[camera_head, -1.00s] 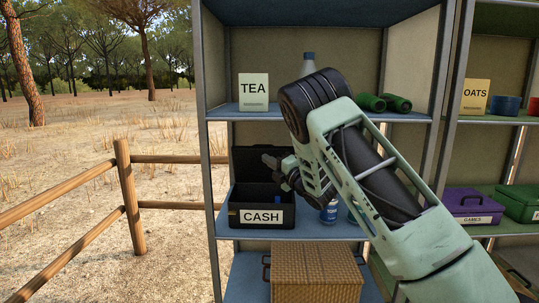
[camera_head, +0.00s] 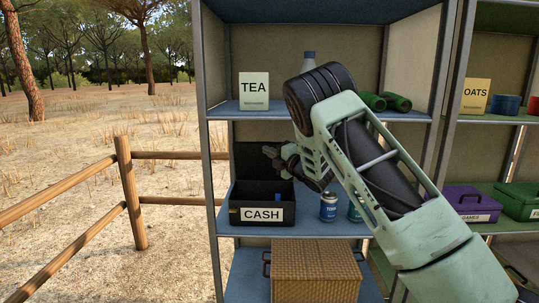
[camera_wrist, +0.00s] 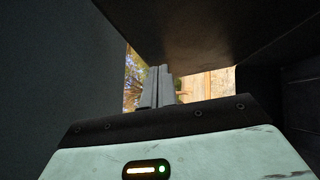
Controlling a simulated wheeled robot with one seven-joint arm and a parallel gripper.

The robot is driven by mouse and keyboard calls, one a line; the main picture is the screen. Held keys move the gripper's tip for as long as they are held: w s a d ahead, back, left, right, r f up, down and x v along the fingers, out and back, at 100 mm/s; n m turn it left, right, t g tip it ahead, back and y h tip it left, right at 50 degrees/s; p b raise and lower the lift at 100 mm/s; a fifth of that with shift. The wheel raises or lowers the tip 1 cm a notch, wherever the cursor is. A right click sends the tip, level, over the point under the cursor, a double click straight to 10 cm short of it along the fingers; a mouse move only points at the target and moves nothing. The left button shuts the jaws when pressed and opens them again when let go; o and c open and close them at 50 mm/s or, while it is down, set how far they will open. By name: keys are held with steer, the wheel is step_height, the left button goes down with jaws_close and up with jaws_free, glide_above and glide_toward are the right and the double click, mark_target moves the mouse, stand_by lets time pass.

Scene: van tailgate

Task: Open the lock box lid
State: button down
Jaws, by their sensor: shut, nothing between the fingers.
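The lock box (camera_head: 236,211) is a black box with a white CASH label, on the middle shelf at the left. Its dark lid (camera_head: 248,160) stands raised at the back, so the box is open at the top. A small blue thing (camera_head: 277,197) shows inside. My gripper (camera_head: 268,151) is shut and empty, at the upper part of the lid, above the box. I cannot tell whether it touches the lid. Part of the lid is hidden behind my gripper. In the wrist view the shut fingers (camera_wrist: 157,86) lie between dark surfaces.
A blue can (camera_head: 328,207) stands on the shelf right of the box. A shelf board (camera_head: 270,114) with a TEA box (camera_head: 254,91) and green things (camera_head: 385,102) is above my gripper. A wicker basket (camera_head: 314,274) is below. A shelf post (camera_head: 207,150) is at the left.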

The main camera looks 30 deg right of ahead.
mark_target(270, 143)
steer(key=w+d+m+g, duration=0.1)
steer(key=w+d+r+m+p, duration=0.1)
steer(key=shift+w+r+g+p, duration=0.2)
steer(key=shift+w+g+p, duration=0.1)
steer(key=shift+w+g, duration=0.1)
steer(key=shift+w+d+f, duration=0.15)
steer(key=shift+w+d, duration=0.15)
steer(key=shift+w, duration=0.15)
steer(key=shift+w+d+b, duration=0.25)
steer(key=shift+w+b, duration=0.15)
steer(key=shift+b, duration=0.05)
